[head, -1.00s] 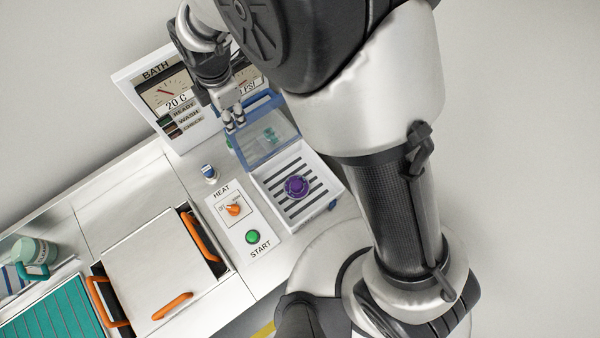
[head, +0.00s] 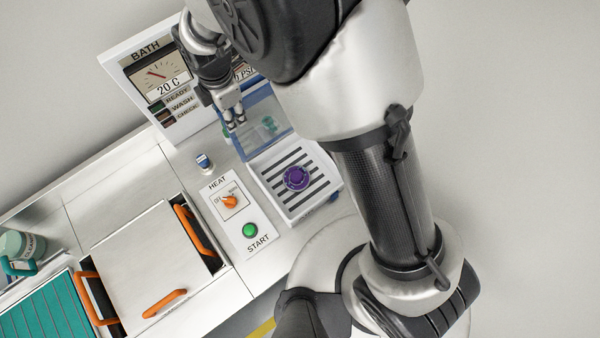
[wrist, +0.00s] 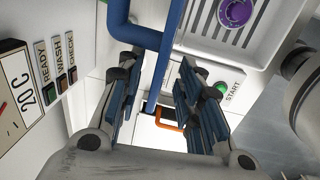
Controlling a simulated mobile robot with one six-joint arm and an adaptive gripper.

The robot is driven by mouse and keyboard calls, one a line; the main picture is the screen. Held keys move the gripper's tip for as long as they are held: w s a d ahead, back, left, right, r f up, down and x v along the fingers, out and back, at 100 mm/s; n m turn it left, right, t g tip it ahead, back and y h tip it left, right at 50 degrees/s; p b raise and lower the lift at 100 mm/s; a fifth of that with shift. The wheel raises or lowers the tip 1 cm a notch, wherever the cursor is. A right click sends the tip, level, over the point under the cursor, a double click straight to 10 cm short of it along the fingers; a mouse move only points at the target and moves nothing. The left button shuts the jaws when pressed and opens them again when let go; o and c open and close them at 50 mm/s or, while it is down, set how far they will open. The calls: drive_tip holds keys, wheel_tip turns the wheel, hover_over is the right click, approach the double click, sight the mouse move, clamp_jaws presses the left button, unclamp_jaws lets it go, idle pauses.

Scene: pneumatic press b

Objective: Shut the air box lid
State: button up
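The air box (head: 318,172) is a white box with dark slots and a purple knob (head: 297,178) on the counter. Its clear, blue-framed lid (head: 262,122) stands raised behind it, partly hidden by my arm in the head view. My gripper (head: 235,118) points down at the lid's left side. In the wrist view, my gripper (wrist: 160,95) has its fingers apart. A blue tube-like bar (wrist: 130,35) and a blue frame edge (wrist: 160,72) show beyond and between the fingers. I cannot tell whether the fingers touch the lid.
The bath panel (head: 150,85) stands close left of my gripper. A small blue-capped bottle (head: 204,162), the heat switch (head: 229,202) and the green start button (head: 249,230) lie nearby. A steel cover with orange handles (head: 150,260) is at front left.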

drive_tip(key=s+d, duration=0.2)
drive_tip(key=shift+s+r, duration=0.1)
drive_tip(key=shift+s, duration=0.2)
drive_tip(key=shift+d, duration=0.15)
idle(0.3)
drive_tip(key=shift+s+d+f+b, duration=0.1)
drive_tip(key=shift+s+d+b, duration=0.2)
drive_tip(key=shift+s+d, duration=0.3)
drive_tip(key=shift+s+d+f+b, duration=0.1)
drive_tip(key=shift+s+d+b, duration=0.25)
drive_tip(key=shift+s, duration=0.35)
drive_tip(key=shift+s+d+f+b, duration=0.25)
drive_tip(key=shift+s+d, duration=0.35)
drive_tip(key=shift+s, duration=0.05)
drive_tip(key=shift+s+d+f+b, duration=0.25)
drive_tip(key=shift+s+d, duration=0.3)
drive_tip(key=shift+s, duration=0.05)
